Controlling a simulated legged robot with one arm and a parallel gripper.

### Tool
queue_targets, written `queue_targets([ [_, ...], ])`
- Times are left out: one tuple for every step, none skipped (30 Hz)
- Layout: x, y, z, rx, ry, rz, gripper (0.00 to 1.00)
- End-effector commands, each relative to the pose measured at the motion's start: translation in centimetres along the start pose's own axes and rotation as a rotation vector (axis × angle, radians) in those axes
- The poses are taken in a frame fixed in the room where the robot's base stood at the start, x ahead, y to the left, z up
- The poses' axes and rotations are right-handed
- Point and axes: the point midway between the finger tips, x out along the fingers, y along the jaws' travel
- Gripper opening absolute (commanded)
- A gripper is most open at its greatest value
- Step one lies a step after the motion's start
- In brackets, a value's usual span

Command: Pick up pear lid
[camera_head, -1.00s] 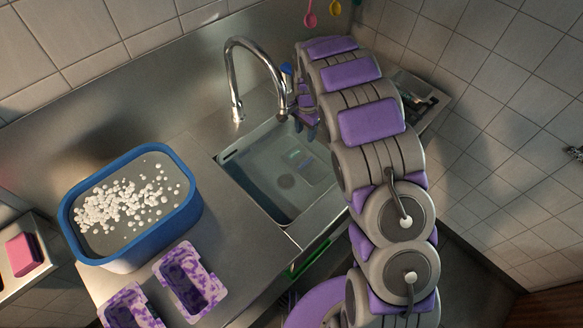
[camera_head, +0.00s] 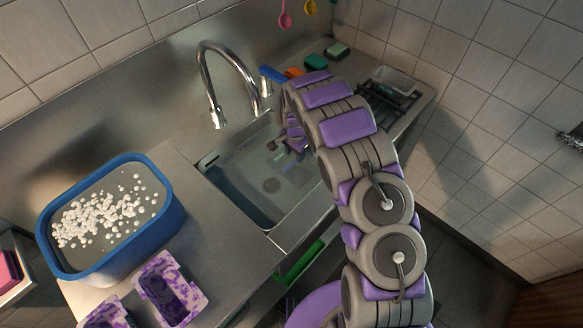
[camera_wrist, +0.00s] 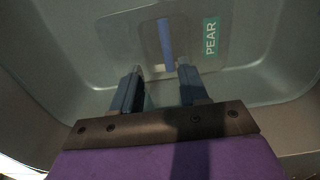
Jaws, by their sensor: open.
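The pear lid (camera_wrist: 190,42) lies on the floor of the sink basin. In the wrist view it is a greyish, see-through panel with a blue strip (camera_wrist: 166,45) and a green label (camera_wrist: 211,38) reading PEAR. My gripper (camera_wrist: 161,78) is open, with one dark finger on each side and the blue strip ahead, roughly between the tips. I see no contact with the lid, and the exact gap is unclear. In the head view my gripper (camera_head: 291,150) reaches down inside the sink and partly hides the lid.
The sink (camera_head: 240,205) has walls around my gripper, and a tall faucet (camera_head: 213,85) stands behind it. A blue-rimmed tub (camera_head: 172,205) with white pellets and purple-spotted molds (camera_head: 170,290) sit at left. Sponges (camera_head: 316,62) and a dark rack (camera_head: 395,95) stand at back right.

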Motion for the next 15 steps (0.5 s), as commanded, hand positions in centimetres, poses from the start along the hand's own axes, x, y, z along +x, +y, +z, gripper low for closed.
queue_targets([
  [0.3, -0.2, 0.2, -0.001, 0.002, 0.001, 0.44],
  [0.5, -0.3, 0.3, -0.002, 0.003, 0.003, 0.44],
  [0.9, -0.5, 0.4, -0.003, 0.005, 0.004, 0.44],
  [1.3, -0.6, 0.5, -0.004, 0.005, 0.005, 0.44],
  [1.7, -0.8, 0.5, -0.004, 0.005, 0.006, 0.44],
  [2.3, -0.9, 0.6, -0.004, 0.007, 0.007, 0.44],
  [2.8, -1.1, 0.6, -0.003, 0.007, 0.008, 0.44],
  [3.2, -1.2, 0.7, -0.004, 0.007, 0.009, 0.44],
  [3.9, -1.2, 0.7, -0.004, 0.007, 0.01, 0.44],
  [4.2, -1.2, 0.7, -0.004, 0.007, 0.01, 0.44],
  [4.6, -1.1, 0.6, -0.003, 0.006, 0.009, 0.44],
  [5.0, -1.0, 0.6, -0.003, 0.005, 0.009, 0.44],
  [5.2, -0.9, 0.5, -0.002, 0.004, 0.008, 0.44],
  [5.3, -0.8, 0.5, -0.002, 0.003, 0.008, 0.44],
  [5.4, -0.8, 0.4, -0.002, 0.001, 0.008, 0.44],
])
